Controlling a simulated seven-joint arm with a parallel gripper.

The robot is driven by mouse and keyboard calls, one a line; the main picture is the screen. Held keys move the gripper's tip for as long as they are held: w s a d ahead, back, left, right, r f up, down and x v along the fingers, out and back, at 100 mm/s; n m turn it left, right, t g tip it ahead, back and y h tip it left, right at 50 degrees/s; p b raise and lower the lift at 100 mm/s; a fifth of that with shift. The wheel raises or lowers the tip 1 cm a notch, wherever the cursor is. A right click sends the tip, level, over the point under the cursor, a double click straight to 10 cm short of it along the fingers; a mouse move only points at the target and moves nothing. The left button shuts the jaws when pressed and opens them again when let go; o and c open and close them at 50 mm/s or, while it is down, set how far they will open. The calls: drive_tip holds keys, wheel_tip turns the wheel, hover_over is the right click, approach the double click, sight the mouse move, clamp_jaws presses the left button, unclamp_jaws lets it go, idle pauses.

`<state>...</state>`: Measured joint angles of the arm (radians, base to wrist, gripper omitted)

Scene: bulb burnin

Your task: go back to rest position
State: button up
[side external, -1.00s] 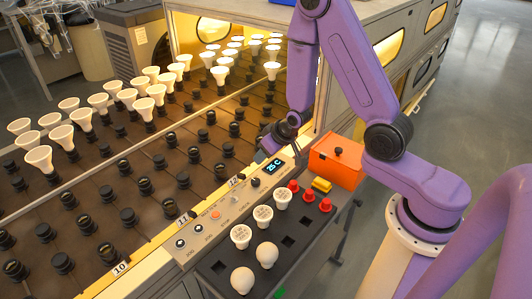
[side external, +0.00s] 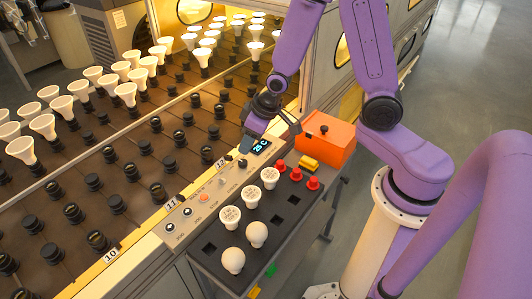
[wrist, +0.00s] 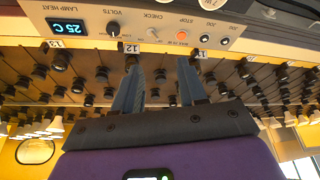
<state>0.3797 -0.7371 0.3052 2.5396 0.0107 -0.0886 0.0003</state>
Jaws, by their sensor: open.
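My gripper (side external: 252,128) is over the rear edge of the control panel in the side external view, close to the temperature display (side external: 262,147). In the wrist view my gripper (wrist: 160,65) has its two blue-grey fingers apart, with nothing between them. The fingers point toward the panel edge near the number 12 label (wrist: 130,48). The control panel (wrist: 270,35) shows its knob and buttons, and its display (wrist: 66,26) reads 25 C.
A socket rack (side external: 120,175) holds many white bulbs at its far side. A black tray (side external: 275,225) in front holds round bulbs (side external: 233,260), flat-faced bulbs (side external: 230,217) and red pieces (side external: 313,183). An orange box (side external: 327,143) stands right of my gripper.

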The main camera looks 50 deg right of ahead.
drive_tip(key=s+r+n+g, duration=0.1)
drive_tip(key=s+r+n, duration=0.2)
drive_tip(key=s, duration=0.4)
drive_tip(key=s+r+n+g, duration=0.1)
drive_tip(key=s+r, duration=0.3)
drive_tip(key=s, duration=0.4)
drive_tip(key=s+r+n+g+h, duration=0.1)
drive_tip(key=s+r+n, duration=0.3)
drive_tip(key=s, duration=0.4)
drive_tip(key=shift+s+r+n+g, duration=0.2)
drive_tip(key=shift+r+n+g, duration=0.1)
drive_tip(key=shift+g, duration=0.2)
